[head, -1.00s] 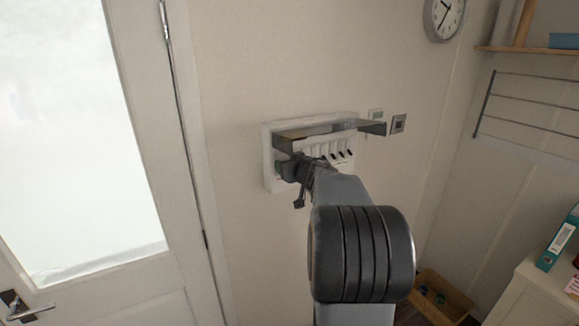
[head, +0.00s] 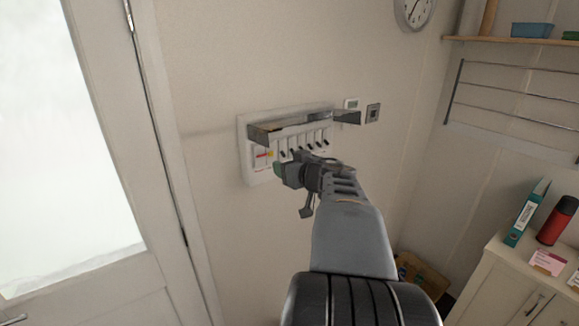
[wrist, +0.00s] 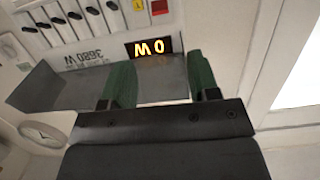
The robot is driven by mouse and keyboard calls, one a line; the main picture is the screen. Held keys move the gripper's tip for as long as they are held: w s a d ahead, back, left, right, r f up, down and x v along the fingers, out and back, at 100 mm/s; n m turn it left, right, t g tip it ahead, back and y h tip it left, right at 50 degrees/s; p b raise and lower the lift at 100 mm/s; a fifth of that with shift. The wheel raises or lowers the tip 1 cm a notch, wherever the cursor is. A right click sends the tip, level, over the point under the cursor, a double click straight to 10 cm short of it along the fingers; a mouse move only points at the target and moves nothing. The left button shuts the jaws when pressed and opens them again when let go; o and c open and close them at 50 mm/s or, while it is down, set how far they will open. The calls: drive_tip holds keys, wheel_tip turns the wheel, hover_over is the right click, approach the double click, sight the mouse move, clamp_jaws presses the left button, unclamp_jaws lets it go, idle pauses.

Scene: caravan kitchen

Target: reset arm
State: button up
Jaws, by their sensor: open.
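My gripper (head: 283,171) is in front of the lower edge of a white wall-mounted switch panel (head: 246,150). Its two green fingers are apart with nothing between them, as the wrist view (wrist: 163,82) shows. The panel's smoky flip-up cover (head: 305,127) stands out from the wall, raised above a row of black switches (head: 310,144). The cover (wrist: 60,90) shows behind the fingers. My forearm hides the wall below the panel.
A door with a bright window (head: 60,150) is on the left. Two small wall plates (head: 372,113) sit right of the panel. A cabinet at right holds a teal binder (head: 527,213) and a red flask (head: 558,220). A wooden crate (head: 420,272) is low behind my arm.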

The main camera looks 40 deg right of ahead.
drive_tip(key=shift+s, duration=0.1)
idle(0.6)
drive_tip(key=s+d+f+m+g+h, duration=0.3)
drive_tip(key=s+d+g+h, duration=0.1)
drive_tip(key=d+h, duration=0.3)
drive_tip(key=s+a+f+m+g+b, duration=0.1)
drive_tip(key=s+a+f+g, duration=0.2)
drive_tip(key=a+f+g, duration=0.15)
drive_tip(key=s+a+f+n+y+b, duration=0.1)
drive_tip(key=a+f+n+y, duration=0.1)
drive_tip(key=a, duration=0.7)
drive_tip(key=s+a+f+n+g+y+b, duration=0.1)
drive_tip(key=a+f+y, duration=0.3)
drive_tip(key=a, duration=0.5)
drive_tip(key=s+a+f+n+g+y+b, duration=0.1)
drive_tip(key=s+a+f+n+y, duration=0.1)
drive_tip(key=a+f, duration=0.3)
drive_tip(key=a+y, duration=0.1)
drive_tip(key=a, duration=0.3)
drive_tip(key=shift+s+a+n, duration=0.3)
drive_tip(key=shift+s, duration=0.1)
drive_tip(key=shift+c, duration=0.4)
